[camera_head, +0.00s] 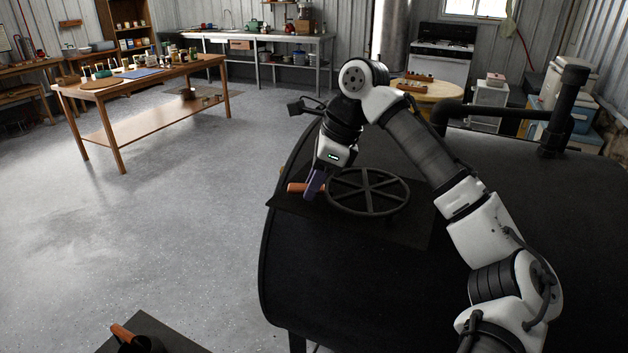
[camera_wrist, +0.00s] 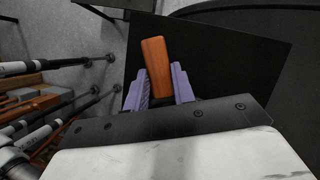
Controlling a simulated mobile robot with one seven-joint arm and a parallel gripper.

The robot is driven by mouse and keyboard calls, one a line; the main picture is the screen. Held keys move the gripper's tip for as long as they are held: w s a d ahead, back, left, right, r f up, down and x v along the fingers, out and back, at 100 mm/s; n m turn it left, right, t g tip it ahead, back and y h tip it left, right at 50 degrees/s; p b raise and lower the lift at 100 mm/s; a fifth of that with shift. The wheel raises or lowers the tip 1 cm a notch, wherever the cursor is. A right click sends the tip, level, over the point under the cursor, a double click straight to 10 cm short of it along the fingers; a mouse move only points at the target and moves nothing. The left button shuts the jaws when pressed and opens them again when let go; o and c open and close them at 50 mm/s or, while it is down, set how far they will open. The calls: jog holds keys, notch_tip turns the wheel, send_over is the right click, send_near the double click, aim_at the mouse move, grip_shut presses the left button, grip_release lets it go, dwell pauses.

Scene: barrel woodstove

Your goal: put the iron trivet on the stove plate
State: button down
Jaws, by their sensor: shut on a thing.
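The iron trivet (camera_head: 368,192) is a dark spoked ring with an orange-brown wooden handle. It is over the flat square stove plate (camera_head: 418,232) on top of the big black barrel stove. The ring looks level; I cannot tell whether it touches the plate or hangs just above it. My gripper (camera_head: 314,186) comes down from above at the ring's left side, its purple fingers shut on the handle. In the wrist view, the handle (camera_wrist: 156,66) shows between the fingertips (camera_wrist: 158,82), with the plate (camera_wrist: 225,60) below. The ring is hidden there.
A dark pipe (camera_head: 510,113) rises from the stove at the right. A dark surface with a wooden-handled object (camera_head: 130,338) is at the lower left. A wooden table (camera_head: 140,85) with small items stands farther left. The floor between is clear.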

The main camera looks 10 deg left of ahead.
aim_at(339, 187)
jog(key=shift+f, duration=0.15)
jog(key=c, duration=1.2)
grip_release()
jog(key=shift+o, duration=0.2)
jog(key=v, duration=1.2)
